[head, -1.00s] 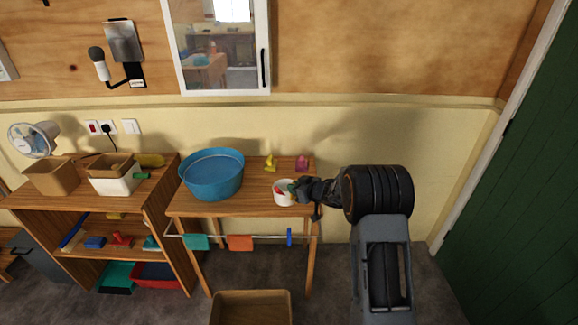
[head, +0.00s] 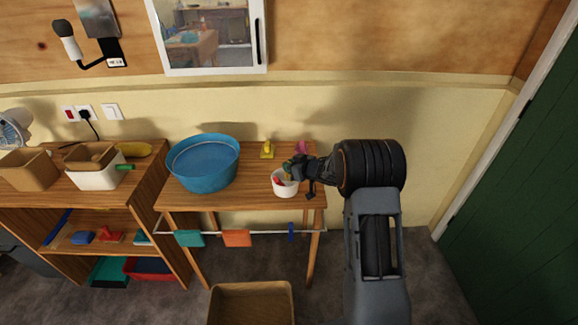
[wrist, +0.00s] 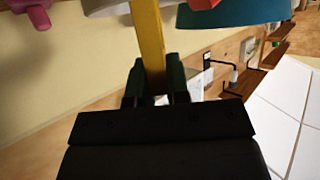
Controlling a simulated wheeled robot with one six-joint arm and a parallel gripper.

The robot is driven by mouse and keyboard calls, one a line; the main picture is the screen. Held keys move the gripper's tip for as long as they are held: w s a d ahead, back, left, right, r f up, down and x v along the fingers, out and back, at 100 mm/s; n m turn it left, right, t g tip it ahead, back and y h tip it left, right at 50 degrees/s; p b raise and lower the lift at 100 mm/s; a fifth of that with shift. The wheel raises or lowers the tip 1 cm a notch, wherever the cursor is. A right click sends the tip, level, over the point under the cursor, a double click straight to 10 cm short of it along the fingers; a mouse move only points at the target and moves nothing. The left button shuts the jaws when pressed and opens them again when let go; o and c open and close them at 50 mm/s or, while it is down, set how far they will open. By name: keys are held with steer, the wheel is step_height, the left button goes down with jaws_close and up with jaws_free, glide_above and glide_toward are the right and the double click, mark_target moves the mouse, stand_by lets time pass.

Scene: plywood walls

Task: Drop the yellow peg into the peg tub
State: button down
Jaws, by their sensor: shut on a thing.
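The yellow peg (wrist: 148,45) is held between the two dark green fingers of my gripper (wrist: 155,85) in the wrist view, sticking out past them. The peg tub, a small white tub (head: 285,188), stands near the right end of the wooden table in the head view, with something red at its mouth. My gripper (head: 295,171) is at the tub's upper right rim in the head view. A pale rim, likely the tub's (wrist: 108,9), shows behind the peg in the wrist view. Whether the peg's end is inside the tub I cannot tell.
A large blue basin (head: 203,163) stands left of the tub on the table (head: 252,190). A yellow object (head: 267,150) and a pink one (head: 301,147) stand behind the tub. A wooden box (head: 251,290) is on the floor in front. A rail with cloths runs below the tabletop.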

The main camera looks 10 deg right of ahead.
steer(key=shift+f+b, duration=1.1)
steer(key=shift+f, duration=0.45)
steer(key=shift+a, duration=0.1)
steer(key=c, duration=1)
jaws_free()
steer(key=shift+r, duration=0.1)
steer(key=v, duration=1.4)
steer(key=shift+w, duration=0.1)
